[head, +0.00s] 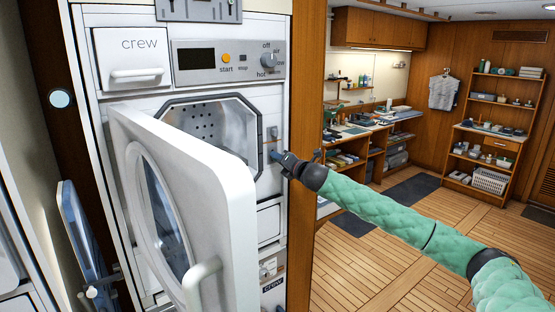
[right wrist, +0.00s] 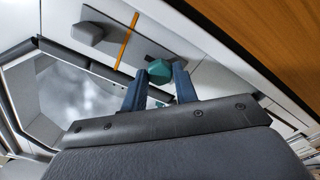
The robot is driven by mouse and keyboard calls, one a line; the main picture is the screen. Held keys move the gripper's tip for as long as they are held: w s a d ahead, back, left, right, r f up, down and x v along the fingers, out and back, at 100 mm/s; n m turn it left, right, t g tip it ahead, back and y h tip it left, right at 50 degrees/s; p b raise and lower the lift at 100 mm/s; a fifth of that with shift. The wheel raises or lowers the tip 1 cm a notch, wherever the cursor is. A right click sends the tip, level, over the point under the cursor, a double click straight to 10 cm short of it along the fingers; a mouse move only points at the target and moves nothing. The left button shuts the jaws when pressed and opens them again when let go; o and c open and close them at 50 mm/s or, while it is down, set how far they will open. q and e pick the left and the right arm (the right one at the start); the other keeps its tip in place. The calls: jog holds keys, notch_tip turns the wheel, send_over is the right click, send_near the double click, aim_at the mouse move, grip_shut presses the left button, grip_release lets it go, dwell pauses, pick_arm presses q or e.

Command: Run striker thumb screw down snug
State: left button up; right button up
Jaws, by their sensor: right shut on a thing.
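The striker thumb screw shows in the right wrist view as a teal faceted knob (right wrist: 159,71) on a grey striker plate (right wrist: 128,37) with an orange line across it. My right gripper (right wrist: 158,82) has its two blue fingers shut on the knob, one on each side. In the head view the striker plate (head: 272,133) is on the washer's front, right of the drum opening, and my right gripper (head: 277,156) is at its lower end. The knob is hidden there by the gripper. Whether the screw is snug cannot be told. My left gripper is not in view.
The washer's white door (head: 205,180) hangs open just left of my right gripper. The drum opening (head: 215,125) is behind it. A control panel (head: 228,60) is above. A wooden post (head: 305,120) stands close on the right. Open plank floor (head: 400,250) lies beyond.

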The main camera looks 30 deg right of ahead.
jog(key=shift+r, duration=0.1)
jog(key=shift+m, duration=1.6)
